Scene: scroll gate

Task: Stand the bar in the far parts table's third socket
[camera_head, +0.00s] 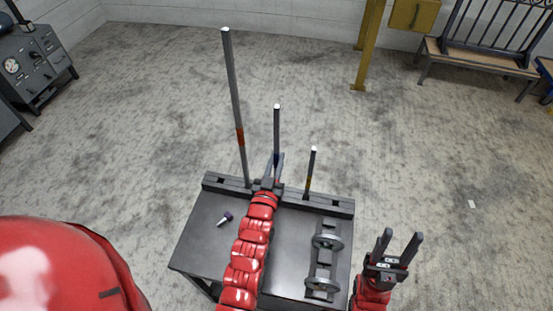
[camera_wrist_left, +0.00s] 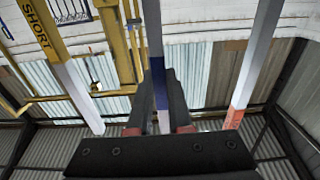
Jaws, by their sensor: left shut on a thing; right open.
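My left gripper (camera_head: 272,168) is shut on a grey bar with a blue band, the middle-height bar (camera_head: 277,130), held upright at the dark socket rail (camera_head: 328,205) along the table's back edge. The bar also shows between the fingers in the left wrist view (camera_wrist_left: 153,30). Its foot is hidden by my gripper and arm, so I cannot tell whether it is in a socket. A tall bar with a red band (camera_head: 234,95) stands left of it, and a short bar with a yellow band (camera_head: 311,170) right of it, both at the rail. My right gripper (camera_head: 401,245) is open and empty, right of the table.
A yellow post (camera_head: 368,50) and a bench (camera_head: 475,60) stand far back. The floor behind the table is clear.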

